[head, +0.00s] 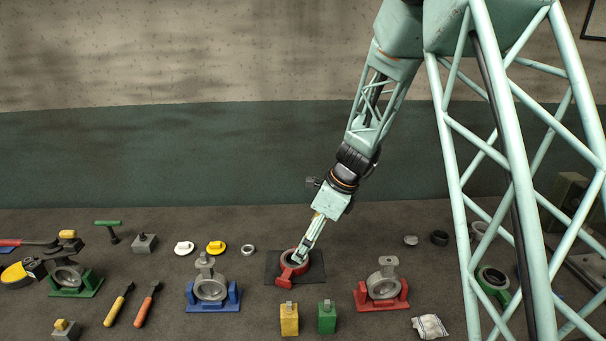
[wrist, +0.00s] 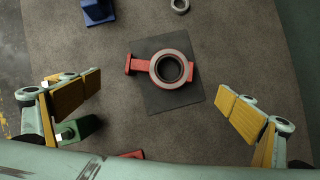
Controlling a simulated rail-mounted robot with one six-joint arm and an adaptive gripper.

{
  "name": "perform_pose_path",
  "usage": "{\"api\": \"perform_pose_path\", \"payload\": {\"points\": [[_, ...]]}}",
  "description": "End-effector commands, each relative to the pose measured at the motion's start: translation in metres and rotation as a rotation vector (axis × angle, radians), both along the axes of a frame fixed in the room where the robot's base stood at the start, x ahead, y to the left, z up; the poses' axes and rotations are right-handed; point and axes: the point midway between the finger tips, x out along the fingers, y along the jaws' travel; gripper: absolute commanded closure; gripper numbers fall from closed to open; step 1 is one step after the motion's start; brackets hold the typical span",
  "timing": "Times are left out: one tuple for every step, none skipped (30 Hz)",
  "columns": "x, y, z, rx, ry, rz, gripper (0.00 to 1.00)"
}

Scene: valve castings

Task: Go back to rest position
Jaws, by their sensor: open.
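My gripper (head: 303,250) is over the red valve casting (head: 287,280) on the dark square mat (head: 274,262). In the wrist view my gripper (wrist: 165,98) has its two yellow-padded fingers spread wide, with nothing between the pads. The casting (wrist: 152,67) shows there as a round ring with a short arm to its left, lying on the mat (wrist: 170,102) ahead of the fingers and apart from them. In the head view my fingers hide part of the casting, and the exact height between them cannot be told.
Grey castings stand in blue (head: 213,306), red (head: 382,304) and green (head: 76,291) cradles. Yellow (head: 289,320) and green (head: 327,318) blocks stand in front of the mat. Handled tools (head: 118,304) lie at left.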

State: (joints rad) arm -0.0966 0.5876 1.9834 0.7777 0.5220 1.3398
Motion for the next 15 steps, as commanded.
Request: {"api": "perform_pose_path", "payload": {"points": [[-0.001,0.000,0.002,-0.001,-0.003,0.004,0.00],[-0.001,-0.001,0.004,-0.001,-0.005,0.008,0.00],[-0.002,-0.001,0.006,-0.002,-0.009,0.014,0.00],[-0.003,-0.001,0.008,-0.003,-0.011,0.020,0.00],[-0.005,-0.002,0.011,-0.004,-0.015,0.027,0.00],[-0.007,-0.003,0.015,-0.007,-0.020,0.040,0.00],[-0.009,-0.003,0.018,-0.009,-0.025,0.050,0.00],[-0.011,-0.004,0.022,-0.011,-0.030,0.061,0.00],[-0.013,-0.005,0.028,-0.014,-0.038,0.076,0.00],[-0.016,-0.006,0.032,-0.016,-0.045,0.090,0.00],[-0.018,-0.007,0.036,-0.019,-0.051,0.104,0.00],[-0.022,-0.008,0.043,-0.023,-0.061,0.123,0.00],[-0.025,-0.010,0.048,-0.027,-0.068,0.140,0.00],[-0.028,-0.011,0.053,-0.031,-0.075,0.156,0.00],[-0.032,-0.012,0.059,-0.035,-0.086,0.176,0.00]]}}
